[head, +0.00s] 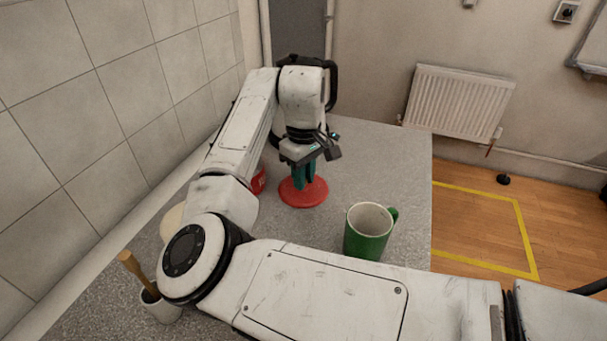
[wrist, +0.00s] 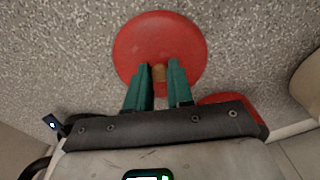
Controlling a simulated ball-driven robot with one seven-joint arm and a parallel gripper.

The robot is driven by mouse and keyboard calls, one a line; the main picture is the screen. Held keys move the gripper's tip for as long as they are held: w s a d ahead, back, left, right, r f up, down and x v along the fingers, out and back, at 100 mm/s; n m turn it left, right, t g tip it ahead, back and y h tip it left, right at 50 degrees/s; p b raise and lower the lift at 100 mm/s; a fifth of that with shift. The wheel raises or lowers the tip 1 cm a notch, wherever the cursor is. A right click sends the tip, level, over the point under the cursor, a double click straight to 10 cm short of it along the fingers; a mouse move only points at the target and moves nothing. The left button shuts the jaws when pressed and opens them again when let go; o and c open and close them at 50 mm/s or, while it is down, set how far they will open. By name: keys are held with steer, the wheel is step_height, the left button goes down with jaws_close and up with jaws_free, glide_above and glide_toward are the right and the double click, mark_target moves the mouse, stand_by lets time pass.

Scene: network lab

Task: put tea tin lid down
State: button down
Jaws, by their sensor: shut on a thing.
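The tea tin lid (head: 314,196) is a flat red disc with a small tan knob at its middle. It is at or just above the grey counter; I cannot tell whether it touches. My gripper (head: 304,184) points down over the lid with its teal fingers shut on the knob. In the wrist view the lid (wrist: 160,32) lies level between and beyond the fingers (wrist: 158,80). A red tin (head: 259,181) stands just left of the lid, mostly hidden behind my arm; part of a red thing also shows at the lower right of the wrist view.
A green mug (head: 368,232) stands on the counter (head: 385,160), front right of the lid. A small white pot (head: 160,308) with a wooden-handled tool is at the front left. A tiled wall (head: 110,90) bounds the left side. The counter right of and behind the lid is clear.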

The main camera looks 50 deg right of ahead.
steer(key=c, duration=1)
jaws_free()
steer(key=shift+f, duration=0.1)
step_height(320, 180, up, 12)
